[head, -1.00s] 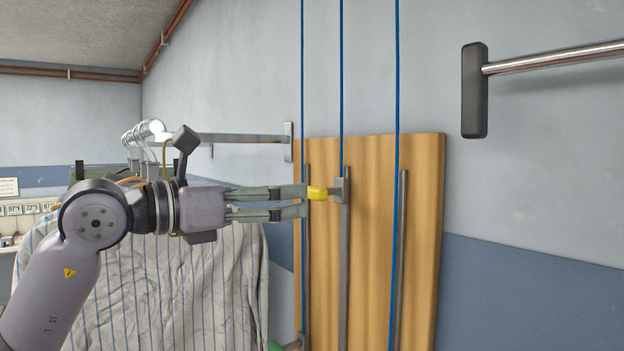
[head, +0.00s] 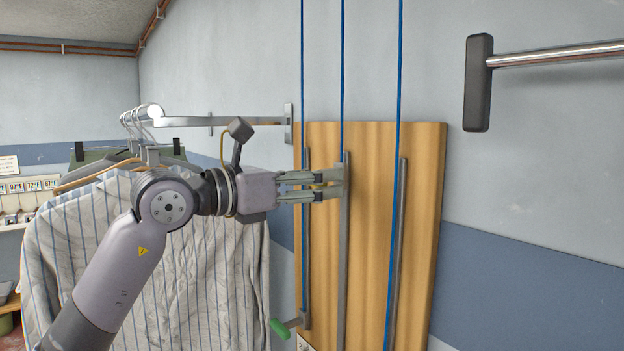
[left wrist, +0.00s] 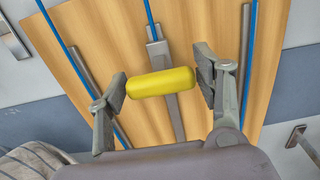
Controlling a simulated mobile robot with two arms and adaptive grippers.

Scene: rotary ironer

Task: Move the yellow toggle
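The yellow toggle (left wrist: 160,82) is a short yellow bar on a grey slider near the upper end of the middle grey track (head: 344,250) on the wooden board (head: 372,230). In the left wrist view it lies crosswise between my left fingers. My left gripper (head: 330,185) reaches the middle track from the left, and its fingers hide nearly all of the toggle in the head view. In the left wrist view my left gripper (left wrist: 162,80) is open, one finger beside each end of the toggle. I cannot tell whether either finger touches it. My right gripper is not in view.
Blue cords (head: 397,80) run down over the board. A green-ended lever (head: 279,329) is at the lower left of the board. A striped garment (head: 150,250) hangs behind my left arm. A metal bar with a black end (head: 479,83) sticks out at upper right.

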